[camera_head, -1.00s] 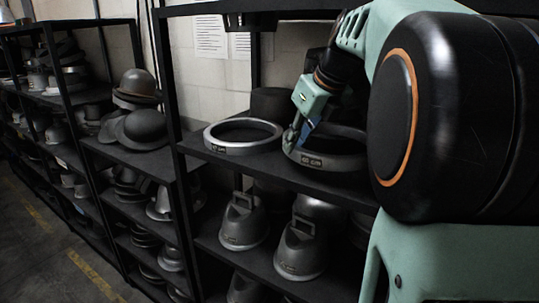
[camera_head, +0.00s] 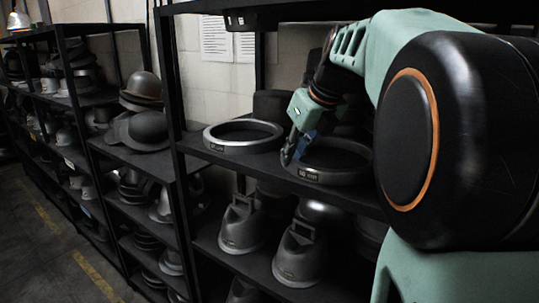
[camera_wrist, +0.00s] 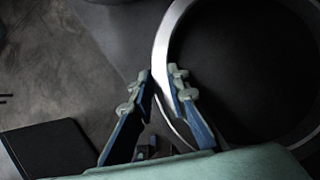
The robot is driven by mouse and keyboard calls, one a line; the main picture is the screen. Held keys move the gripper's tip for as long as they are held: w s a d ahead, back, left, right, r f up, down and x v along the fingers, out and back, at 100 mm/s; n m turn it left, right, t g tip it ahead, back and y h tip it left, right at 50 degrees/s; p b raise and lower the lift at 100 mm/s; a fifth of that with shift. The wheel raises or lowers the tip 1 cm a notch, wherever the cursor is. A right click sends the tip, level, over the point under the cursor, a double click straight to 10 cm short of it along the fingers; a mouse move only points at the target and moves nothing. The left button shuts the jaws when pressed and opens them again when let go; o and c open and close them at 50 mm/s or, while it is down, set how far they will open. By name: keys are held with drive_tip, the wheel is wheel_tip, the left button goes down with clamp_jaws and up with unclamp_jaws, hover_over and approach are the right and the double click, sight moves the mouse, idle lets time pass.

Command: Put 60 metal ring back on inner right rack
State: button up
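A dark metal ring (camera_head: 335,176) with a small front label sits level at the shelf on the right; the label is too small to read surely. My gripper (camera_head: 294,150) is at the ring's left side. In the wrist view, my gripper (camera_wrist: 161,76) has one finger outside and one inside the ring's wall (camera_wrist: 163,45), with the wall filling the narrow gap between the tips. It appears shut on the ring. The ring's underside is hidden, so I cannot tell if it fully rests on the shelf. My arm hides its right edge.
A second, lighter ring (camera_head: 243,145) lies left of it on the same rack. A black post (camera_head: 168,120) bounds the rack at left. Metal hat forms (camera_head: 300,255) stand on the shelf below. Dark hats (camera_head: 143,130) sit on the neighbouring rack.

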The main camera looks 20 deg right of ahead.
drive_tip(key=o, duration=0.4)
drive_tip(key=shift+c, duration=0.2)
drive_tip(key=shift+r, duration=0.1)
drive_tip(key=v, duration=1.2)
